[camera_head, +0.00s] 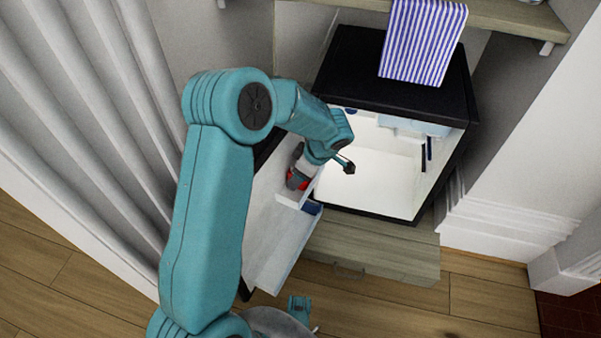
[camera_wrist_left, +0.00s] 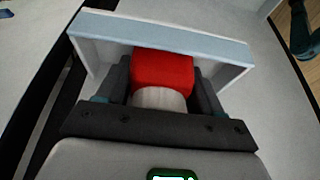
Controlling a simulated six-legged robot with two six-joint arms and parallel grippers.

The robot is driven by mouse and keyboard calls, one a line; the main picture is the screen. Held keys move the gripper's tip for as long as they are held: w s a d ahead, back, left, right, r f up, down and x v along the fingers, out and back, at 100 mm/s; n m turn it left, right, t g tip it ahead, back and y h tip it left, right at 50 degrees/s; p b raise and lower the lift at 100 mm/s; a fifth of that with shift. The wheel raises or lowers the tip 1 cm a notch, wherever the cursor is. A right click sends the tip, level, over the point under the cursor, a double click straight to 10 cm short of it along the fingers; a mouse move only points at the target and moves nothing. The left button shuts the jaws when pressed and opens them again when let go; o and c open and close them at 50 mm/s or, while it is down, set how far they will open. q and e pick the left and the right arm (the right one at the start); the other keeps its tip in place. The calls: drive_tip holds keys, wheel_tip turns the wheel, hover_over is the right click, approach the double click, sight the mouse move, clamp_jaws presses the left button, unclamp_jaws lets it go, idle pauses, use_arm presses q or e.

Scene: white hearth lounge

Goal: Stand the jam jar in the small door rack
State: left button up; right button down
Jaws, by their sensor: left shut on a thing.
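The jam jar shows red between the fingers of my left gripper (camera_head: 298,180) in the head view, mostly hidden by the gripper. In the left wrist view the jar (camera_wrist_left: 162,75) has a red part and a pale part nearer the palm. My left gripper (camera_wrist_left: 162,85) is shut on it, one dark finger on each side. The small door rack (camera_wrist_left: 190,35) is a white box with a pale blue edge, and the jar's red end is at its opening. In the head view the rack (camera_head: 288,201) is on the open door. Whether the jar touches the rack floor is hidden.
The black-topped fridge (camera_head: 345,60) stands open, its white interior (camera_head: 375,180) lit. A striped towel (camera_head: 423,40) hangs over its top from the shelf (camera_head: 500,14). A ribbed white curtain or panel (camera_head: 90,120) is left of my arm. A wooden drawer front (camera_head: 375,255) lies below the fridge.

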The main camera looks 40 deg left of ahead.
use_arm(q)
drive_tip(key=shift+f, duration=0.1)
drive_tip(key=o, duration=1.3)
drive_tip(key=shift+o, duration=0.2)
